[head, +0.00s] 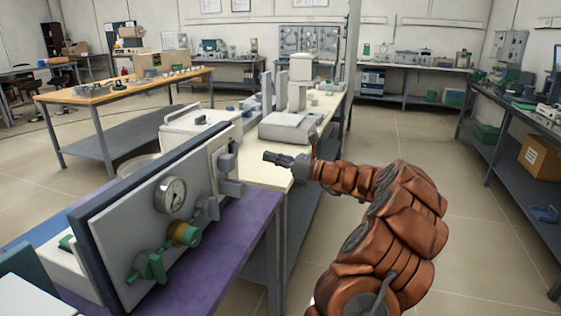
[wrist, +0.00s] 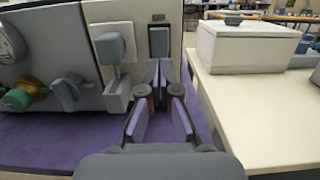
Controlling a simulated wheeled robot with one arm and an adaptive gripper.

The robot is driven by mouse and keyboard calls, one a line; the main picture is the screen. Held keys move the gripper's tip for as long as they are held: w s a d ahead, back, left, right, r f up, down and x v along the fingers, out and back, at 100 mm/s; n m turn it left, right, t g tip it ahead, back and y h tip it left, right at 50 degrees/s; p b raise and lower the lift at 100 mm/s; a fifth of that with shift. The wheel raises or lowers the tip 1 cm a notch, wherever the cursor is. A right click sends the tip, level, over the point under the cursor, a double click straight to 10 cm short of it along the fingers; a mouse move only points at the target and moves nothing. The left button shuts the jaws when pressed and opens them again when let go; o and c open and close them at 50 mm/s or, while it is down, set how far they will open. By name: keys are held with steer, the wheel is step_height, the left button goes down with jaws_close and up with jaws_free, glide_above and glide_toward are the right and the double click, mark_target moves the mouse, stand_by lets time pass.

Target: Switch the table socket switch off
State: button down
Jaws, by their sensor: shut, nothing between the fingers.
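A grey panel (head: 150,215) stands upright on the purple bench top. At its right end is a pale plate with a grey box-shaped fitting (wrist: 110,47) and a lever-like piece below it; this fitting also shows in the head view (head: 227,163). Just right of it in the wrist view is a dark rectangular piece (wrist: 159,41) on a pale upright plate. I cannot tell which of these is the socket switch, nor its on or off position. My gripper (head: 268,157) is shut and empty, its fingertips (wrist: 156,70) in front of and below the dark rectangular piece; contact cannot be told.
The panel carries a round gauge (head: 171,194) and a green-and-brass valve (head: 184,234). A white box (wrist: 247,46) stands on the cream bench (wrist: 225,122) to the right. A wooden table (head: 120,88) stands at the back left. The tiled floor right of the bench is clear.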

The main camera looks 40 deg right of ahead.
mark_target(237, 146)
steer(key=x, duration=0.8)
steer(key=shift+w+a, duration=0.15)
steer(key=shift+w, duration=0.1)
steer(key=shift+r, duration=0.1)
steer(key=p, duration=0.1)
steer(key=r+p, duration=0.1)
steer(key=shift+w+a+g+p, duration=0.15)
steer(key=shift+w+g+p, duration=0.05)
steer(key=shift+g+p, duration=0.15)
steer(key=shift+f, duration=0.45)
steer(key=shift+s+d+r, duration=0.2)
steer(key=shift+s+d, duration=0.05)
steer(key=r+p+v, duration=0.2)
steer(key=v, duration=1.1)
steer(key=shift+s+r, duration=0.25)
steer(key=shift+r, duration=0.15)
